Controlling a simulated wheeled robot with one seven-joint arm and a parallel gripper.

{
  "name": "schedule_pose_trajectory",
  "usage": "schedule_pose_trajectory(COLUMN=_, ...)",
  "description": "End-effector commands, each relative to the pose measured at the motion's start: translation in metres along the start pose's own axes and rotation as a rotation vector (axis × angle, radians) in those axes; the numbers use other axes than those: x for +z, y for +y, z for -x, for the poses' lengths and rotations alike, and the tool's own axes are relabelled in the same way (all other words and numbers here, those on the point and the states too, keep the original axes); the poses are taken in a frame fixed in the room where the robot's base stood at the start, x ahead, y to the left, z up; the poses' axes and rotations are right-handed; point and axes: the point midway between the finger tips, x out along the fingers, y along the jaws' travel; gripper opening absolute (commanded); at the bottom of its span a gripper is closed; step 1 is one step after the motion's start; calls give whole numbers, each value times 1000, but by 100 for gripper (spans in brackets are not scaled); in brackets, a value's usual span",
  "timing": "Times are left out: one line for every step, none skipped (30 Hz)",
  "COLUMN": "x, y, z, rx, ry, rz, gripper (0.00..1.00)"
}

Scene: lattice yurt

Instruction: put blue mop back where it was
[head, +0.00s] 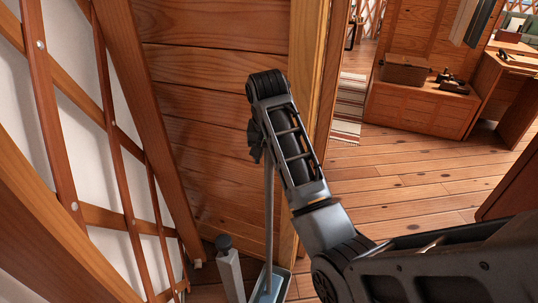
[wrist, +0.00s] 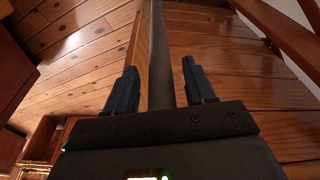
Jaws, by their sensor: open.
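The mop shows as a long thin grey pole (head: 269,205) in the head view, nearly upright close to the plank wall. Its lower end goes down to a pale blue-grey tray-like piece (head: 283,285) at the bottom edge; I cannot tell whether that is the mop's head or a holder. My gripper (head: 256,140) is at the upper part of the pole, partly hidden by my arm. In the wrist view the pole (wrist: 161,50) runs between the two fingers of my gripper (wrist: 160,78), which are apart with a gap on both sides of it.
A grey post with a dark knob (head: 229,262) stands left of the pole. Lattice wall (head: 112,130) is at the left, plank wall (head: 215,60) behind. A wooden door frame edge (head: 300,90) is right of the pole. Open floor (head: 400,170) leads to a low cabinet (head: 415,108).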

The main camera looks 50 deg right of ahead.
Motion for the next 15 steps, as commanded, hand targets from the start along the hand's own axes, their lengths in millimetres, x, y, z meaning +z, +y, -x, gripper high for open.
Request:
schedule_pose_trajectory(x=0, y=0, z=0, rx=0, ry=0, rz=0, gripper=54)
schedule_pose_trajectory(x=0, y=0, z=0, rx=0, ry=0, rz=0, gripper=54)
schedule_pose_trajectory(x=0, y=0, z=1, rx=0, ry=0, rz=0, gripper=54)
schedule_pose_trajectory(x=-1, y=0, z=2, rx=0, ry=1, rz=0, gripper=54)
schedule_pose_trajectory(x=-1, y=0, z=3, rx=-1, ry=1, rz=0, gripper=54)
schedule_pose_trajectory(x=-1, y=-1, z=4, rx=-1, ry=2, rz=0, gripper=54)
schedule_pose_trajectory(x=-2, y=-1, z=5, rx=-2, ry=3, rz=1, gripper=54)
schedule_pose_trajectory(x=-2, y=-2, z=6, rx=-2, ry=4, rz=1, gripper=54)
schedule_pose_trajectory(x=-2, y=-2, z=8, rx=-4, ry=6, rz=1, gripper=54)
schedule_pose_trajectory(x=-3, y=-2, z=10, rx=-4, ry=8, rz=1, gripper=54)
schedule_pose_trajectory(x=-3, y=-2, z=12, rx=-4, ry=9, rz=2, gripper=54)
schedule_pose_trajectory(x=-4, y=-3, z=14, rx=-5, ry=10, rz=1, gripper=54)
schedule_pose_trajectory(x=-4, y=-3, z=15, rx=-5, ry=12, rz=1, gripper=54)
schedule_pose_trajectory(x=-4, y=-3, z=17, rx=-5, ry=12, rz=2, gripper=54)
schedule_pose_trajectory(x=-4, y=-3, z=19, rx=-5, ry=13, rz=1, gripper=54)
